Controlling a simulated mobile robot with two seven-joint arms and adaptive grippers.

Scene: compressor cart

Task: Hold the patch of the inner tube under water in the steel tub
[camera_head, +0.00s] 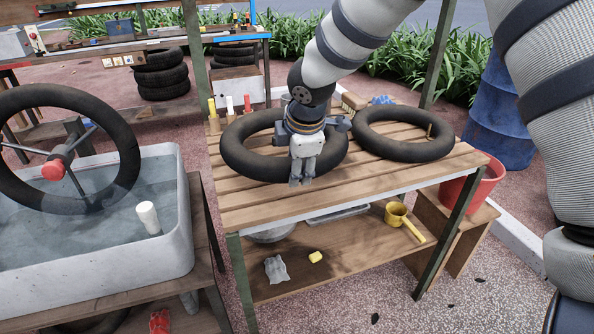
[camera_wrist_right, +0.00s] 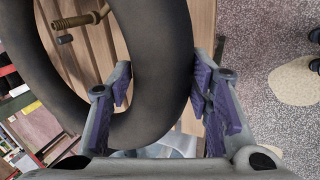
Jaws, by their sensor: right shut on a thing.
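A black inner tube (camera_head: 236,160) lies on the slatted wooden table. My right gripper (camera_head: 303,180) points down at the near right side of this tube and is shut on it. In the right wrist view the tube (camera_wrist_right: 155,60) passes between the two purple-padded fingers (camera_wrist_right: 165,95). A brass valve stem (camera_wrist_right: 75,21) shows at the upper left there. I cannot make out a patch on the tube. The steel tub (camera_head: 181,215) stands at the left and holds water (camera_head: 110,220). My left gripper is not in view.
A black ring (camera_head: 125,150) with rods and a red knob (camera_head: 54,170) stands partly in the tub. A white cylinder (camera_head: 148,217) is also in the tub. A second tube (camera_head: 405,152) lies on the table's right. A gap separates tub and table.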

